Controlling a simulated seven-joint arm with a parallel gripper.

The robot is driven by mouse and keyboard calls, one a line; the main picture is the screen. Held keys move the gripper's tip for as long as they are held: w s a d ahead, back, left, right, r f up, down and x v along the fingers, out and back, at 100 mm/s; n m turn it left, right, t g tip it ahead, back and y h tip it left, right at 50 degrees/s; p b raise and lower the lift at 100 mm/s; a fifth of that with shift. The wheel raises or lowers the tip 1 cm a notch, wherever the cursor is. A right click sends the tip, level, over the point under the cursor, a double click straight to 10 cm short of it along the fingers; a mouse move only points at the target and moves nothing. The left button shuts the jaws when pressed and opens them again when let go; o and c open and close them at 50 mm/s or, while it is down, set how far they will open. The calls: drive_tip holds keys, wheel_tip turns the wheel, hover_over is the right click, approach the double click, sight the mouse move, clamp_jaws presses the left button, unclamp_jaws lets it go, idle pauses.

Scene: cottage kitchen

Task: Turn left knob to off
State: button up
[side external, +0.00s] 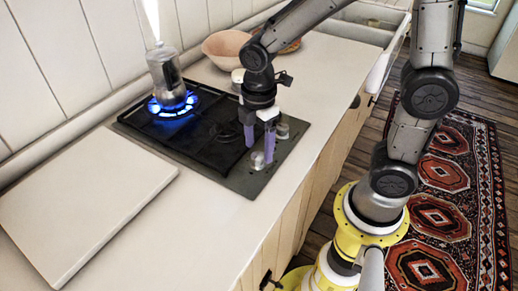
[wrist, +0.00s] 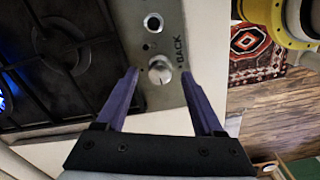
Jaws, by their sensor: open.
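The gas hob (side external: 195,135) is set in the counter, with two knobs on its steel panel. My gripper (side external: 258,152) points down over the panel, its purple fingers apart. The knob nearer the camera (side external: 257,161) is below and between the fingertips; it also shows in the wrist view (wrist: 159,71), centred between the fingers, with the word BACK beside it. I cannot tell whether the fingers touch it. The other knob (side external: 282,130) is farther along the panel and also shows at the top of the wrist view (wrist: 153,22). A blue flame (side external: 171,110) burns on the rear burner.
A metal pot (side external: 166,78) stands over the flame. A pale board (side external: 85,205) lies on the counter at the left. A pinkish bowl (side external: 226,48) is behind my arm. The counter strip in front of the panel is clear.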

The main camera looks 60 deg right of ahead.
drive_tip(key=shift+f, duration=0.9)
clamp_jaws()
